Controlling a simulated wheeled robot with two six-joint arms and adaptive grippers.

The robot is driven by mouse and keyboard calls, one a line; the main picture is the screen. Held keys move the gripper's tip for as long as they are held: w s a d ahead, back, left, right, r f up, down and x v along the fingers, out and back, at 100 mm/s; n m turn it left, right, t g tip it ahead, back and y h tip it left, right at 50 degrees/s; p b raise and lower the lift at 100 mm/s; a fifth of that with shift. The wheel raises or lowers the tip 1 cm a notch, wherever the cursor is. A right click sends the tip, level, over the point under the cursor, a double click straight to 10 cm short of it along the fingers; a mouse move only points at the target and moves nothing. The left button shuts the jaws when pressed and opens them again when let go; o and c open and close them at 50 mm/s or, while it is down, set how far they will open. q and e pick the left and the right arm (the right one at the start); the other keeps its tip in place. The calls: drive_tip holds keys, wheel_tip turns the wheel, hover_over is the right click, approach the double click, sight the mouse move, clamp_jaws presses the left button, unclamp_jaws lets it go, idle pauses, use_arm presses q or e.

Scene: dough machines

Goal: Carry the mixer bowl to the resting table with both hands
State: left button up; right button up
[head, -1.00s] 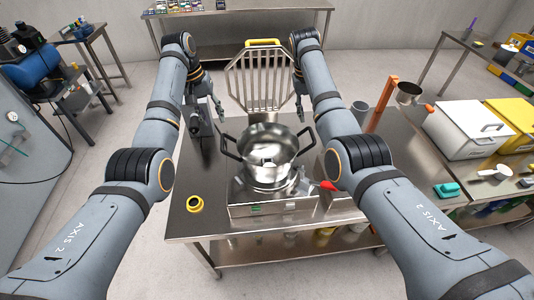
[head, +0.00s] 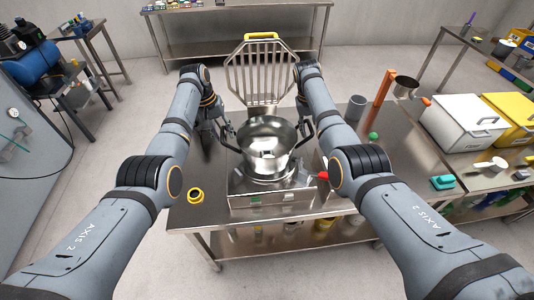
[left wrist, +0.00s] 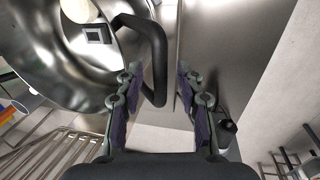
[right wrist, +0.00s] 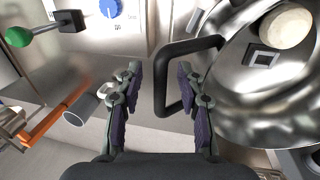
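The shiny steel mixer bowl (head: 267,158) sits upright on the mixer base (head: 272,200) on the steel table, with a dark loop handle on each side. My left gripper (head: 218,124) is at the left handle; in the left wrist view the handle (left wrist: 158,50) reaches between its open fingers (left wrist: 165,95). My right gripper (right wrist: 162,85) is open at the right handle (right wrist: 170,85), which lies between its fingers, nearer one of them. The right gripper is mostly hidden in the head view. A pale round thing (right wrist: 286,27) shows inside the bowl.
A wire guard (head: 262,75) stands raised behind the bowl. A yellow ring (head: 195,195) lies at the table's front left. A grey cup (head: 356,106), a green knob (head: 373,136) and white and yellow bins (head: 465,125) are to the right. Another steel table (head: 240,18) stands at the back.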

use_arm(q)
drive_tip(key=shift+w+f, duration=0.2)
drive_tip(key=shift+w, duration=0.05)
use_arm(e)
drive_tip(key=shift+w+f, duration=0.15)
drive_tip(key=shift+w, duration=0.05)
use_arm(q)
drive_tip(key=shift+s+r, duration=0.15)
drive_tip(key=shift+s, duration=0.1)
drive_tip(key=c, duration=0.7)
use_arm(e)
drive_tip(key=shift+s, duration=0.2)
drive_tip(key=c, duration=0.7)
use_arm(q)
clamp_jaws()
use_arm(e)
clamp_jaws()
use_arm(q)
drive_tip(key=shift+w, duration=0.25)
use_arm(e)
drive_tip(key=shift+w, duration=0.2)
